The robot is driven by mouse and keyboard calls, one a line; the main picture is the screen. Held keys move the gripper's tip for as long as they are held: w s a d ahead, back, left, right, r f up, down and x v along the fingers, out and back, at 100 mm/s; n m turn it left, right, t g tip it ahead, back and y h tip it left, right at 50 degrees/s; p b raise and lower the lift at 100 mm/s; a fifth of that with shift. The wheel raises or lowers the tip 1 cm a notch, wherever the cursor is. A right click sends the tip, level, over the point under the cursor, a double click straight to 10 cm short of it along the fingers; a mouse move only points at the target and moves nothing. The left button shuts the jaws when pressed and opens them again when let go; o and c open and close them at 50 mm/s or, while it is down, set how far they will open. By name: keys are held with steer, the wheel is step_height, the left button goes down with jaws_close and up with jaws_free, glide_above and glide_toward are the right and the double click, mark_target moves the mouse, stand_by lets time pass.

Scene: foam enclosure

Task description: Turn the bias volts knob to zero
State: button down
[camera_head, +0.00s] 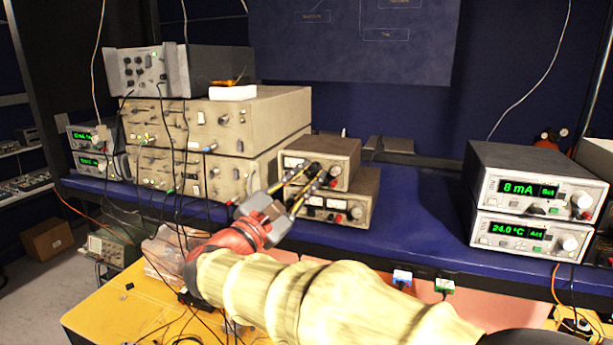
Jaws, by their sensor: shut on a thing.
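Two small beige units are stacked at the middle of the blue bench, an upper unit (335,148) on a lower unit (366,188). Both have dials and knobs on their front panels.
Large beige instruments (268,102) are stacked left of the small units. Two grey units with green displays (528,189) stand at the right, reading 8 mA and 24.0 °C. Cables hang at the left. The blue bench top (425,205) is clear right of the small units.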

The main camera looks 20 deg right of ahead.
steer(key=shift+f+n, duration=0.1)
steer(key=shift+n, duration=0.3)
steer(key=c, duration=2)
jaws_free()
steer(key=shift+o, duration=0.2)
steer(key=shift+a, duration=0.1)
steer(key=v, duration=1.2)
